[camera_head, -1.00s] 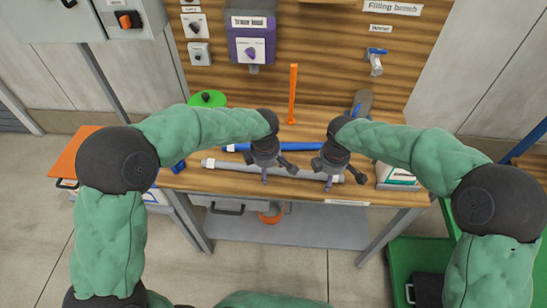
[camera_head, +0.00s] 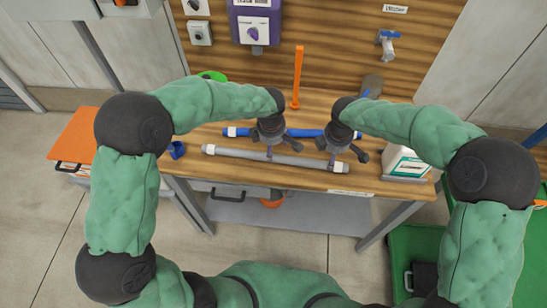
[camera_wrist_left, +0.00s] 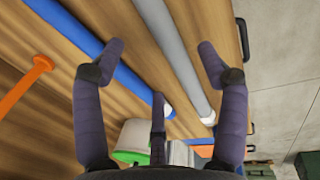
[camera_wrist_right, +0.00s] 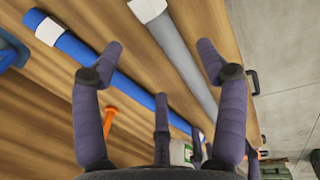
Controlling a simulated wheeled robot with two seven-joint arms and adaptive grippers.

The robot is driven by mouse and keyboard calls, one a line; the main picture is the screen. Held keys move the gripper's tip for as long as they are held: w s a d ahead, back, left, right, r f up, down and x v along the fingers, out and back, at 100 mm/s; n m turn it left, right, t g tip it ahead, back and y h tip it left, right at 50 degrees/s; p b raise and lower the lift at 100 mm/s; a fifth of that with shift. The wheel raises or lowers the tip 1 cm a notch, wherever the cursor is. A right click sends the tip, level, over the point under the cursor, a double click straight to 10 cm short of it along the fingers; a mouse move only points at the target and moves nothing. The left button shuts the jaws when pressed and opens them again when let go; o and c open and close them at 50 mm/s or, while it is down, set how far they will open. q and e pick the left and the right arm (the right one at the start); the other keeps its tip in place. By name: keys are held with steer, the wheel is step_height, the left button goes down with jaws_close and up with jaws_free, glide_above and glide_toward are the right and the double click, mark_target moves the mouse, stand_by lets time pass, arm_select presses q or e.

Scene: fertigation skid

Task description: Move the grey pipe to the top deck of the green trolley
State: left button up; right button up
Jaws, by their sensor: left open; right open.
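The grey pipe (camera_head: 240,154) with white end bands lies along the front of the wooden bench. My left gripper (camera_head: 270,152) is open above its middle. My right gripper (camera_head: 333,156) is open above its right part. In the left wrist view the grey pipe (camera_wrist_left: 172,42) runs between the spread fingers (camera_wrist_left: 158,55). In the right wrist view the grey pipe (camera_wrist_right: 183,55) also runs between the open fingers (camera_wrist_right: 163,58). Neither gripper visibly holds it. The green trolley (camera_head: 400,240) is partly seen at the lower right, behind my right arm.
A blue pipe (camera_head: 300,133) lies parallel just behind the grey one. An orange upright post (camera_head: 298,75) stands behind them. A white-and-green box (camera_head: 408,165) sits at the bench's right end, a blue cup (camera_head: 176,149) at the left. A black case (camera_head: 425,277) is on the trolley.

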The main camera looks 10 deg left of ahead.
mark_target(327, 162)
arm_select(q)
steer(key=f, duration=0.2)
steer(key=w+f, duration=0.1)
steer(key=f, duration=0.4)
steer(key=shift+w+f, duration=0.15)
steer(key=shift+f, duration=0.2)
arm_select(e)
steer(key=f, duration=0.2)
steer(key=w+f, duration=0.1)
steer(key=f, duration=0.4)
steer(key=shift+w+f, duration=0.15)
steer(key=shift+f, duration=0.25)
arm_select(q)
jaws_close()
arm_select(e)
jaws_close()
